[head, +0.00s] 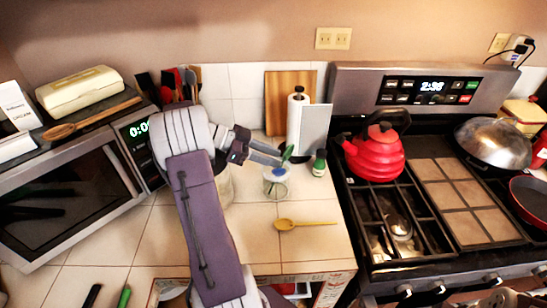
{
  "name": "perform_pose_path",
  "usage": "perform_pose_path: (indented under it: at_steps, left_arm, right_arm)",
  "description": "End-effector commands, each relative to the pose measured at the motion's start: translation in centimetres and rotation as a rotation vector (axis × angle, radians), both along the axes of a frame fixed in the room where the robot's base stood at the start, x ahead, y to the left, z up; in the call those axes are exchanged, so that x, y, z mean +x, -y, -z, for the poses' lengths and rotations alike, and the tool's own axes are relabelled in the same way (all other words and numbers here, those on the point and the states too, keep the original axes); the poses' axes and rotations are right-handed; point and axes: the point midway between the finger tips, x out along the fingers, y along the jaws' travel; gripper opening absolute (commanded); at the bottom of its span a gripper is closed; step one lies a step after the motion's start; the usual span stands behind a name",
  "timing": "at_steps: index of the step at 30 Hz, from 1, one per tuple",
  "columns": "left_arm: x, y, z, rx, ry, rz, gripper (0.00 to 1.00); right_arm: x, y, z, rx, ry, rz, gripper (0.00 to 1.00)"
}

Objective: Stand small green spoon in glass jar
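The glass jar (275,187) stands on the tiled counter left of the stove. A blue item shows in its mouth; its full shape is hidden. The small green spoon (288,152) is upright and slightly tilted, directly above the jar's mouth. My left gripper (281,158) reaches in from the left, its fingertips closed around the green spoon just over the jar. Whether the spoon's lower end is inside the jar is hard to tell. My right gripper is not clearly visible.
A yellow wooden spoon (305,225) lies in front of the jar. A small green bottle (319,164) stands just right of it. A paper towel roll (297,122) and cutting board (283,95) stand behind. A red kettle (375,155) sits on the stove; a microwave (70,205) is left.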

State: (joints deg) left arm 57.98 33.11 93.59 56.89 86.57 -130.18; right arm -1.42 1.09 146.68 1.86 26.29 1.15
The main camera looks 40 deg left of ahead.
Motion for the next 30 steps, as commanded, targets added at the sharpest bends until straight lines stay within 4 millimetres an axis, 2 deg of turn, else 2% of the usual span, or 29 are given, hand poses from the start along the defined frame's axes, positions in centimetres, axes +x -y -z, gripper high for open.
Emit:
perform_pose_path:
  at_steps: [6,12,30]
  left_arm:
    - [-2.7,-3.4,-2.2,0.003,0.001,-0.004,0.32]
    - [-4.4,-5.4,-3.6,0.001,-0.001,-0.001,0.32]
    - [-4.7,-5.6,-3.9,-0.001,-0.001,0.0,0.32]
  right_arm:
    - [0.0,0.0,0.4,0.0,0.0,0.0,0.6]
    - [0.0,0.0,0.4,0.0,0.0,0.0,0.6]
    - [0.0,0.0,0.4,0.0,0.0,0.0,0.6]
